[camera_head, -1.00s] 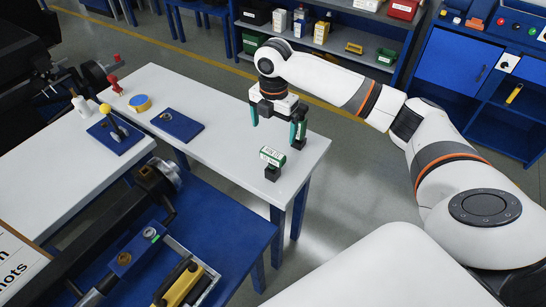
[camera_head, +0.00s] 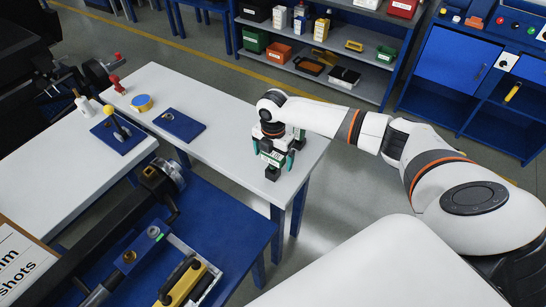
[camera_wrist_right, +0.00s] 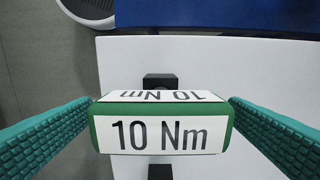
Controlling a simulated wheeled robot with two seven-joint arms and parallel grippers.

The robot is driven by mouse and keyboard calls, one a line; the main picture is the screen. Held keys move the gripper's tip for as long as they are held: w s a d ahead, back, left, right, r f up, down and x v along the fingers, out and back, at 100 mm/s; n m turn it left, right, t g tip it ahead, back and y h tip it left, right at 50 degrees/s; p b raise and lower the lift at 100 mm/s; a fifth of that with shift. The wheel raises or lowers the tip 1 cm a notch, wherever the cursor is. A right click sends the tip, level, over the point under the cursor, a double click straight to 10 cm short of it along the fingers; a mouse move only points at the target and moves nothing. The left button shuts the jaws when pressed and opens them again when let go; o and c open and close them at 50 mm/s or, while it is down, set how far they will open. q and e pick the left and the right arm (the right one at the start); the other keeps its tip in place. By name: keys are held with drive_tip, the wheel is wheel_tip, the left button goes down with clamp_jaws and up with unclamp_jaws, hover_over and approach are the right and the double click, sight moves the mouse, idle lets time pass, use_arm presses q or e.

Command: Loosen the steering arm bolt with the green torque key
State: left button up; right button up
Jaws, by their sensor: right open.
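The green torque key (camera_head: 272,158) has white labels and sits with a black end near the right corner of the white table (camera_head: 225,110). In the right wrist view its green body (camera_wrist_right: 160,148) reads "10 Nm". My right gripper (camera_head: 274,156) is lowered over it, open, with one teal finger on each side of the key. In the wrist view the fingertips are very close to the key's ends; contact cannot be told. A dark arm with a silver hub (camera_head: 172,172) stands at the lower left. I cannot make out which part is the steering arm bolt. My left gripper is not in view.
A blue mat (camera_head: 180,126), a yellow-and-blue roll (camera_head: 141,102) and a red-topped piece (camera_head: 116,84) lie farther left on the table. A blue bench (camera_head: 225,225) in front holds a yellow-and-black tool (camera_head: 185,285). Shelves (camera_head: 320,62) stand behind.

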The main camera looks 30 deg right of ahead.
drive_tip(key=c, duration=1.2)
wheel_tip(320, 180, up, 10)
drive_tip(key=shift+r+b, duration=0.1)
drive_tip(key=shift+b, duration=0.8)
